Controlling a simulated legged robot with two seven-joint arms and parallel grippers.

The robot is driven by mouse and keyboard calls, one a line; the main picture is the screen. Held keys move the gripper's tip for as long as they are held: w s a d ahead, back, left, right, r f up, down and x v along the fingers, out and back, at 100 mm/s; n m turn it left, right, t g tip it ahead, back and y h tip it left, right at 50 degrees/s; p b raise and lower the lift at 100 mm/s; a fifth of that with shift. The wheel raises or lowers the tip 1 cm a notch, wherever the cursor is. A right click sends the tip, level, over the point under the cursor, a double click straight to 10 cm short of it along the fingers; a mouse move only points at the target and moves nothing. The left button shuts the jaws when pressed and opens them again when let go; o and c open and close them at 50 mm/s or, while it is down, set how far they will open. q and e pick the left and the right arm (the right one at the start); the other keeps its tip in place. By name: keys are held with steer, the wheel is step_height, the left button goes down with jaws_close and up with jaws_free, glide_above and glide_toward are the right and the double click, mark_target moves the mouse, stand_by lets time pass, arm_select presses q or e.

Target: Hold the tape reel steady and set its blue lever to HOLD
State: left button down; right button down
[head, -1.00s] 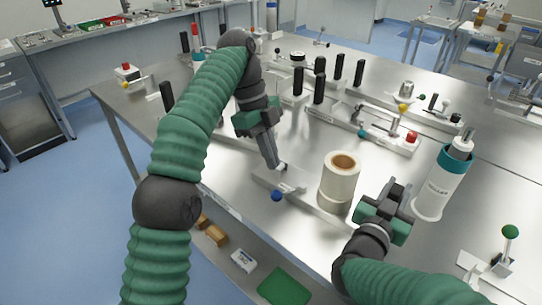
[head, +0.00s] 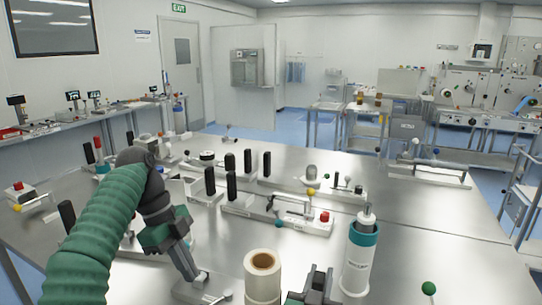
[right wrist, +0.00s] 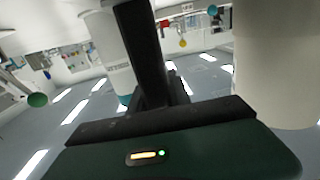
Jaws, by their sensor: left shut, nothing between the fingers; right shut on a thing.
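The tape reel (head: 262,278), a pale upright cylinder with a brown core, stands at the bottom centre of the head view. It fills the right of the right wrist view (right wrist: 275,60). Its metal base (head: 206,289) is partly in view at the left. My left gripper (head: 193,276) is shut and empty, pointing down at this base. My right gripper (head: 317,284) is right of the reel, shut on what looks like a dark upright post (right wrist: 143,45). The contact is hard to make out. The blue lever knob is below the head view's edge.
A white bottle with a teal collar (head: 360,258) stands close right of my right gripper. A green-knobbed lever (head: 429,289) is further right. Behind are fixtures with black posts (head: 210,182) and a red-knobbed fixture (head: 323,218). Bare steel table (head: 420,225) lies at the right.

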steer(key=c, duration=1.1)
jaws_free()
steer(key=shift+w+f, duration=0.1)
steer(key=shift+f, duration=0.05)
steer(key=shift+d, duration=0.1)
step_height(320, 180, up, 10)
steer(key=shift+r, duration=0.1)
